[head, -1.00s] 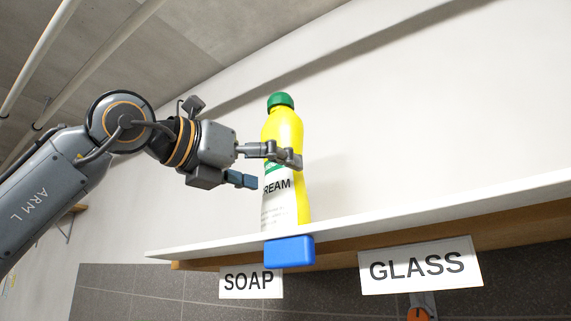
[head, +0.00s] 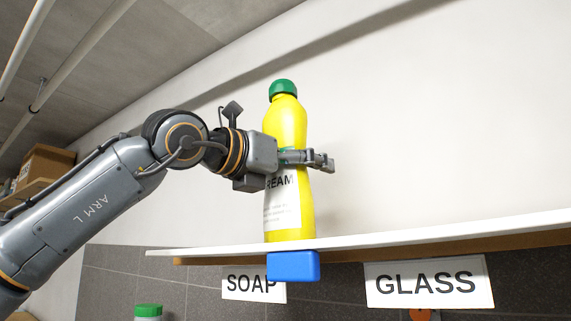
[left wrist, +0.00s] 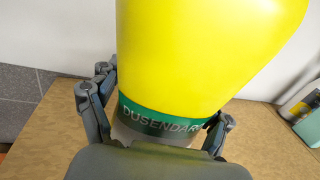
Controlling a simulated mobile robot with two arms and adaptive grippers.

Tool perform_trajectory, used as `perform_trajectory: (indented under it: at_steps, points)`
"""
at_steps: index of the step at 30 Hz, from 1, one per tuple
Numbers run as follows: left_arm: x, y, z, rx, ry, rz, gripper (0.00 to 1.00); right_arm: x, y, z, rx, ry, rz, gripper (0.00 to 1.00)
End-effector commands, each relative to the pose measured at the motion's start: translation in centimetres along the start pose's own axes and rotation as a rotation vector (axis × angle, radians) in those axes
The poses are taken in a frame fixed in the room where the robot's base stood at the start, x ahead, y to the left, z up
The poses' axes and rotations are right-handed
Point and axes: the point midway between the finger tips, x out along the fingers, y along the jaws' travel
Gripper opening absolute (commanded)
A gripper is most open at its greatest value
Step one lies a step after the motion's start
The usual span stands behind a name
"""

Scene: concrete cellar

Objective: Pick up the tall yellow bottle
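The tall yellow bottle (head: 289,213) has a green cap and a white label. It stands upright on the white shelf (head: 390,237), above the SOAP sign. My left gripper (head: 308,159) has come in from the left, and a finger crosses the bottle's front at mid height. In the left wrist view the yellow bottle (left wrist: 200,50) fills the top middle, with a gripper finger close on each side of its green band. Whether both fingers press on it cannot be told. My right gripper is not in view.
A blue block (head: 293,266) sits at the shelf's front edge below the bottle, partly covering the SOAP sign (head: 246,284). A GLASS sign (head: 428,282) hangs to the right. A green-capped container (head: 148,311) shows lower left.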

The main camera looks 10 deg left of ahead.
Motion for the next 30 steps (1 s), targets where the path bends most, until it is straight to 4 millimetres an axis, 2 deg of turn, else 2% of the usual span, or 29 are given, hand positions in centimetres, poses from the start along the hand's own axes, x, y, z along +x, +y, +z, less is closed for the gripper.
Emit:
perform_trajectory:
  at_steps: [1, 8, 21, 30]
  points:
    - [-0.02, 0.00, 0.01, 0.000, 0.000, 0.000, 0.60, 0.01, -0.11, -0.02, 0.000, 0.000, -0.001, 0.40]
    - [-0.03, 0.00, 0.02, 0.000, 0.000, 0.000, 0.13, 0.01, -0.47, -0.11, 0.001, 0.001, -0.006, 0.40]
    - [-0.03, -0.02, 0.04, 0.000, -0.001, 0.000, 0.04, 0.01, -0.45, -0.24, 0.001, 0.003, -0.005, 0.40]
    - [-0.13, -0.06, 0.25, 0.000, -0.005, -0.001, 0.04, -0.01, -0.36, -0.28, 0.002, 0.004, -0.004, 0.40]
